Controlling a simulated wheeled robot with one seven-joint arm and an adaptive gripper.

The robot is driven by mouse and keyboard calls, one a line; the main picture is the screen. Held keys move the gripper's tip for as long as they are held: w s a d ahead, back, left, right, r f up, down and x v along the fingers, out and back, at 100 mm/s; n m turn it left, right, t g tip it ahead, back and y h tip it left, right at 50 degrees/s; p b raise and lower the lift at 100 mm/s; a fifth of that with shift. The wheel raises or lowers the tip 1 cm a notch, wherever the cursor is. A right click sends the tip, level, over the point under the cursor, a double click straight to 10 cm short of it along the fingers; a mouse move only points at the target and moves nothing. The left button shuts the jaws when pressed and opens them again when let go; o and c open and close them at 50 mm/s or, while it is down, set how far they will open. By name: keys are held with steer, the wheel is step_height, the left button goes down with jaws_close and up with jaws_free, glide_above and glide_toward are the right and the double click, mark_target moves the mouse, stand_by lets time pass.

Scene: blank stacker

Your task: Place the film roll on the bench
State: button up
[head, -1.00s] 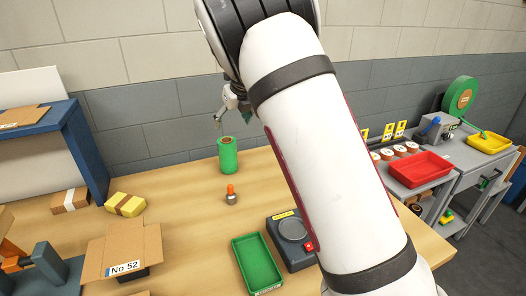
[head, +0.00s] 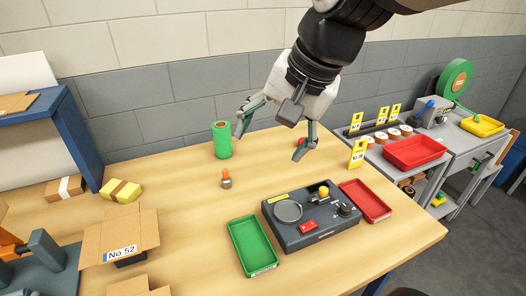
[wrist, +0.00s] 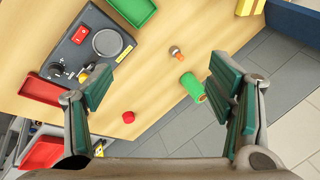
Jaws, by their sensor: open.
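The film roll (head: 222,141) is a green cylinder standing upright on the wooden bench (head: 190,205), near its back edge. It also shows in the wrist view (wrist: 190,83), right of the middle. My gripper (head: 271,141) is open and empty, above the back of the bench to the right of the roll. Its fingers are apart and do not appear to touch the roll. In the wrist view the two green-padded fingers (wrist: 163,98) stand wide, with the roll in view between them, nearer the right finger.
A small orange-topped weight (head: 227,180) stands in front of the roll. A grey control box (head: 300,232), a green tray (head: 252,245) and a red tray (head: 365,200) lie further forward. A small red object (head: 302,142) sits behind my gripper. Cardboard boxes (head: 120,235) are at left.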

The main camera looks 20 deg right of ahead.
steer(key=s+d+f+n+h, duration=0.1)
steer(key=s+f+n+h, duration=0.1)
steer(key=s+n, duration=0.6)
steer(key=shift+s+f, duration=0.7)
steer(key=shift+s, duration=0.6)
steer(key=shift+d, duration=0.1)
